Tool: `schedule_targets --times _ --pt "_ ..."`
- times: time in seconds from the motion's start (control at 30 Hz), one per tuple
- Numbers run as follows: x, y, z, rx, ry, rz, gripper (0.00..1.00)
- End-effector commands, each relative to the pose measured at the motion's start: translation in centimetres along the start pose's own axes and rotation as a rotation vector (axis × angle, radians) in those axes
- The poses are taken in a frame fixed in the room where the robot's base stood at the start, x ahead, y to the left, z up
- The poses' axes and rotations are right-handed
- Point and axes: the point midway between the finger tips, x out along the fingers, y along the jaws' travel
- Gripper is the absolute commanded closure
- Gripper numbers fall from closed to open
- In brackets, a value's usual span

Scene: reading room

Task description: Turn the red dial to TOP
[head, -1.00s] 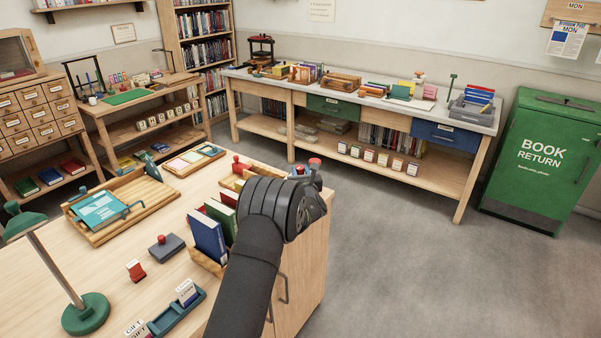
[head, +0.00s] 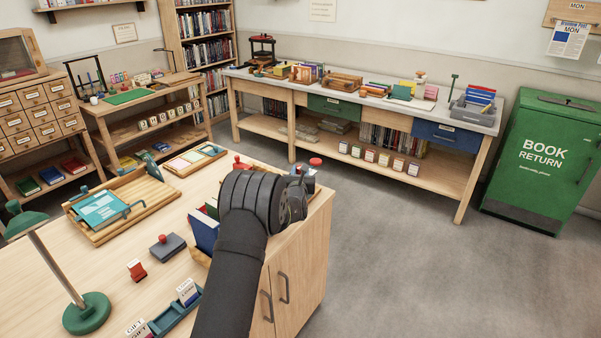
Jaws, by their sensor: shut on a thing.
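My gripper (head: 297,198) is at the end of my dark arm, over the right part of the near wooden cabinet top. Only its grey housing shows beside the black wrist. Its fingertips, and whatever lies between them, are hidden behind the wrist. A round red cap (head: 315,162) shows just beyond the gripper, on top of a grey body at the cabinet's far right corner. I cannot tell whether this is the red dial. No TOP marking can be read.
Left of my arm stand a blue book (head: 204,231), a grey block with a red knob (head: 165,245) and a teal tray (head: 177,318). A wooden tray (head: 150,200) and a green lamp (head: 85,314) are further left. Floor at right is clear.

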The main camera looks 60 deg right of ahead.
Motion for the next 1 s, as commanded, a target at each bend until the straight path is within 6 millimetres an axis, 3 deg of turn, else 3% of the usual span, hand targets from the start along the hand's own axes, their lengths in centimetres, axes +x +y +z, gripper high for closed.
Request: schedule_targets --times 0.07,0.1,0.2,0.57,1.0 --pt "0.0 0.0 0.2 0.000 -0.003 0.001 0.93" --pt "0.0 0.0 0.2 0.000 -0.003 0.001 0.64" --pt "0.0 0.0 0.1 0.000 -0.003 0.001 0.48" --pt "-0.4 0.0 0.1 0.000 -0.001 0.001 0.48" --pt "-5.8 -0.1 0.1 0.004 0.001 0.006 0.48"
